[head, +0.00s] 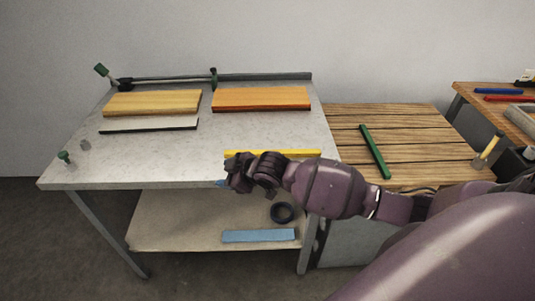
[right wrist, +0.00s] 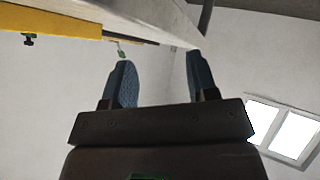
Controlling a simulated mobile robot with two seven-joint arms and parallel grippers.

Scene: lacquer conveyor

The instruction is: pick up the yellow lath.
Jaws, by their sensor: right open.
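The yellow lath (head: 305,154) lies along the front edge of the grey worktable, its middle partly hidden behind my right arm. In the right wrist view, a yellow bar (right wrist: 50,20), seemingly the lath, crosses the upper left, outside the jaws. My right gripper (head: 223,183) is at the table's front edge, near the lath's left end. Its two blue fingers (right wrist: 160,58) are apart, with no object held between them. My left gripper is not in view.
On the grey worktable (head: 150,155) lie a yellowish board (head: 150,103), an orange board (head: 260,98) and a pale strip (head: 150,125). A slatted wooden table (head: 400,120) with a green bar (head: 374,151) adjoins right. A lower shelf (head: 170,225) holds a blue block (head: 258,236) and black ring (head: 282,212).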

